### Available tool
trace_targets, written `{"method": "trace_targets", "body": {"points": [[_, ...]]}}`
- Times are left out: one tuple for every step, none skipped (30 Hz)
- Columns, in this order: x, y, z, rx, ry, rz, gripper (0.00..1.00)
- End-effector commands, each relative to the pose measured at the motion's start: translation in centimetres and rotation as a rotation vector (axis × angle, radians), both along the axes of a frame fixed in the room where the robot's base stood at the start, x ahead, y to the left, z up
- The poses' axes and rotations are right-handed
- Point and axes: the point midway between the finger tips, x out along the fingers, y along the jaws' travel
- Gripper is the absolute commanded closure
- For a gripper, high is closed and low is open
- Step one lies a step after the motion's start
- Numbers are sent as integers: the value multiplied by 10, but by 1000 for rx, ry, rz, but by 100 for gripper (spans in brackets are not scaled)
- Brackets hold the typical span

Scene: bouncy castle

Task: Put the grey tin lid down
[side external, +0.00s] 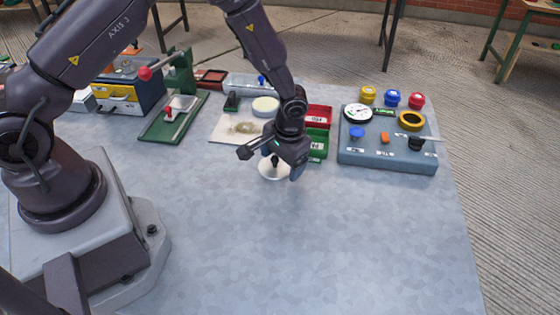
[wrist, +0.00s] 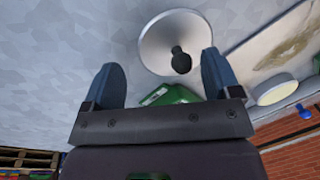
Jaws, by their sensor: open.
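The grey tin lid (side external: 267,172) is a pale round disc with a dark knob. It appears to lie flat on the grey table, knob up, below my gripper (side external: 284,165). In the wrist view the lid (wrist: 160,42) shows just beyond the fingertips of my gripper (wrist: 159,62), its black knob nearer the right finger. The blue fingers are spread wide with nothing between them, apart from the knob. In the side view my gripper hides part of the lid.
Behind my gripper are a red bin (side external: 319,116), a green bin (side external: 317,144) and a stained board (side external: 228,132) with a pale round item (side external: 265,106). A blue-grey panel (side external: 385,158) with knobs stands right. The front table (side external: 330,250) is clear.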

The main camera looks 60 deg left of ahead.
Motion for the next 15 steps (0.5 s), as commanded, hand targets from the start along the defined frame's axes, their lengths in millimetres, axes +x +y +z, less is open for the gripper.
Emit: {"method": "trace_targets", "body": {"points": [[2,-1,12,1,-6,0,17],[2,-2,18,2,-7,1,17],[2,-3,28,2,-7,1,17],[3,-4,35,3,-7,1,17],[3,-5,42,4,-8,1,17],[3,-6,51,4,-6,2,17],[3,-7,58,4,-7,1,17],[3,-8,65,5,-6,0,17],[4,-9,73,5,-5,1,17],[4,-10,79,5,-6,2,17],[4,-11,84,5,-5,1,17],[4,-12,91,6,-4,0,17],[4,-13,95,6,-4,0,17],[4,-13,99,7,-3,0,17],[4,-14,103,6,-3,0,17]]}}
